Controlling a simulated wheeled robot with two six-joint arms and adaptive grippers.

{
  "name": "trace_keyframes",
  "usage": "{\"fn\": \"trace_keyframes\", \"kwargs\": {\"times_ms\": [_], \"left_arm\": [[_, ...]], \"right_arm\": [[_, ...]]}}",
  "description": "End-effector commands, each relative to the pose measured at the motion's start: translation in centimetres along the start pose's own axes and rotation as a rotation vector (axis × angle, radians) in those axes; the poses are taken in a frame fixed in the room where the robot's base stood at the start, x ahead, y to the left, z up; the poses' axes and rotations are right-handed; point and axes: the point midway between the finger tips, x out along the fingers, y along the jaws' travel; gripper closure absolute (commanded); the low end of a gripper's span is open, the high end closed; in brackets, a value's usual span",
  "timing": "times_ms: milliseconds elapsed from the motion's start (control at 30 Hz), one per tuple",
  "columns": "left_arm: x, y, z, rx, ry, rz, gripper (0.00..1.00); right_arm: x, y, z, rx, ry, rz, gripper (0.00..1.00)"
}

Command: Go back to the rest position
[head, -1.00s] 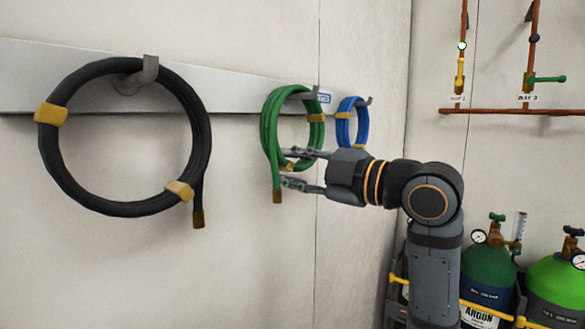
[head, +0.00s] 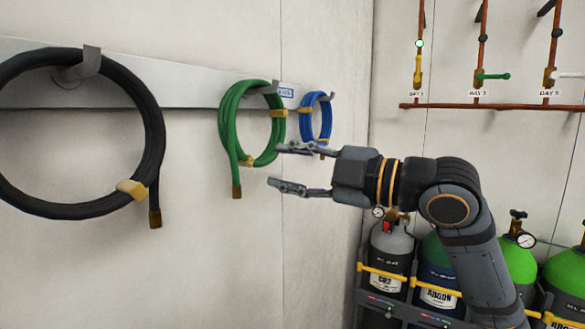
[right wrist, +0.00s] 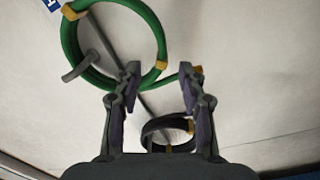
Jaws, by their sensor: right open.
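My right gripper (head: 276,168) is open and empty, just right of the lower part of the green hose coil (head: 229,125) in the head view. The green coil hangs on a hook on the wall rail. In the right wrist view my right gripper (right wrist: 156,72) shows its two fingers apart, with the green coil (right wrist: 155,35) beyond them at the top. Nothing is between the fingertips. My left gripper is not in view.
A black hose coil (head: 152,130) and a blue coil (head: 304,118) hang from the grey wall rail (head: 190,88). Gas cylinders (head: 390,250) stand in a rack at the lower right. Copper pipes (head: 500,107) with valves run along the right wall. Bare wall lies below the coils.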

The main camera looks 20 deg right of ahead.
Motion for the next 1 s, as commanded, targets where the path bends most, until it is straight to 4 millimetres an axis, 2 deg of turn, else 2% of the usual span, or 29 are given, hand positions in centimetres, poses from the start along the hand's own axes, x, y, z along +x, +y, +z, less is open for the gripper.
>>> {"fn": "trace_keyframes", "kwargs": {"times_ms": [467, 567, 667, 767, 800, 867, 900, 967, 1000], "left_arm": [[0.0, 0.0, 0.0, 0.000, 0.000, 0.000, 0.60], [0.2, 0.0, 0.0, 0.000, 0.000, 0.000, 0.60], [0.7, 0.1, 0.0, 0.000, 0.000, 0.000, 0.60], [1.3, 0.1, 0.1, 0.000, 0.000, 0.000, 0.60], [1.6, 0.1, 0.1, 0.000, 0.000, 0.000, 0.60], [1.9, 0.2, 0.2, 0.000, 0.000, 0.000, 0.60], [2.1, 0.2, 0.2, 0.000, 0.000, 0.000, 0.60], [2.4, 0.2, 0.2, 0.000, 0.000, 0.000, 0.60], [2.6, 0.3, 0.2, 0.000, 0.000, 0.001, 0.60]], "right_arm": [[-0.7, -0.1, -0.1, 0.003, 0.001, -0.004, 0.59], [-0.4, -0.1, 0.8, 0.031, -0.007, 0.003, 0.59], [1.1, -0.3, 5.2, 0.153, -0.047, 0.033, 0.59], [3.2, -1.9, 13.0, 0.340, -0.129, 0.081, 0.59], [4.0, -3.0, 16.4, 0.414, -0.169, 0.100, 0.59], [4.8, -5.3, 21.3, 0.517, -0.232, 0.123, 0.59], [5.2, -7.2, 24.4, 0.577, -0.275, 0.137, 0.59], [5.5, -10.4, 28.8, 0.661, -0.342, 0.153, 0.59], [5.6, -12.7, 31.5, 0.711, -0.386, 0.162, 0.59]]}}
